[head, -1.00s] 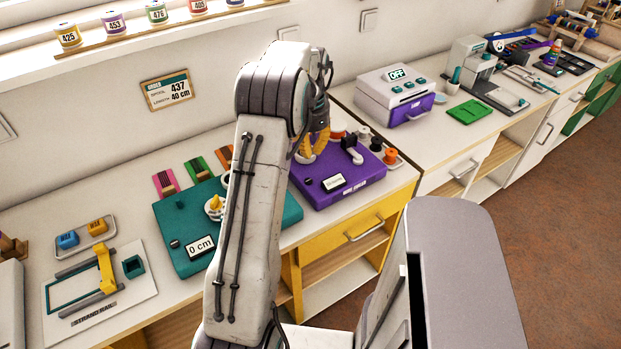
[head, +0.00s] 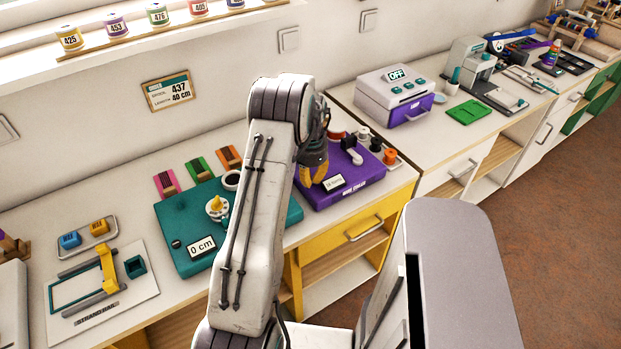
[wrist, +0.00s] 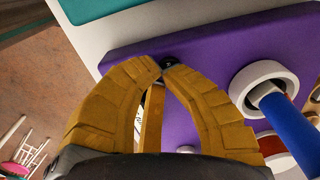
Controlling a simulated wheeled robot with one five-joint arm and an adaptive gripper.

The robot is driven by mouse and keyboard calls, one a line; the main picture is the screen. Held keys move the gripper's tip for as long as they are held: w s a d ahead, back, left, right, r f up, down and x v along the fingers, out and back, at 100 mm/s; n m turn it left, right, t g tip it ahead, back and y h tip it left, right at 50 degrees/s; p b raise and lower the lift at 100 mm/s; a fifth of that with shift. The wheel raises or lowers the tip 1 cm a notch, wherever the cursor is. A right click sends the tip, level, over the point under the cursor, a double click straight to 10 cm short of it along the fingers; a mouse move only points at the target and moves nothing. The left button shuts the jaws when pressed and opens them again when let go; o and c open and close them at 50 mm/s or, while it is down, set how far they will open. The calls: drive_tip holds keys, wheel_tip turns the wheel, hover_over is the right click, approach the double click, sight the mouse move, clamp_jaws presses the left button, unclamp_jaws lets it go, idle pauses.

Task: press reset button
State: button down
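A small round black button (wrist: 168,61) sits near the edge of the purple machine (wrist: 210,42) in the wrist view. I take it for the reset button; its label does not show. My gripper (wrist: 161,70) has its yellow fingertips drawn together right at the button. I cannot tell whether they touch it. Nothing shows held between the fingers. In the head view, my gripper (head: 313,178) points down over the left part of the purple machine (head: 358,194), hiding the button there. A small white display (head: 334,182) stands on the machine beside the gripper.
The teal machine (head: 180,219), showing 0 cm, is close on the left. A tray with spools (head: 390,157) lies behind right. The purple-drawered oven (head: 396,95) stands farther right.

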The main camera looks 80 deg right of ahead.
drive_tip(key=shift+f+b, duration=0.85)
drive_tip(key=shift+a+f, duration=0.1)
drive_tip(key=shift+a, duration=0.05)
drive_tip(key=shift+r, duration=0.4)
wheel_tip(320, 180, up, 14)
drive_tip(key=p, duration=0.1)
drive_tip(key=shift+f, duration=0.1)
idle(1.0)
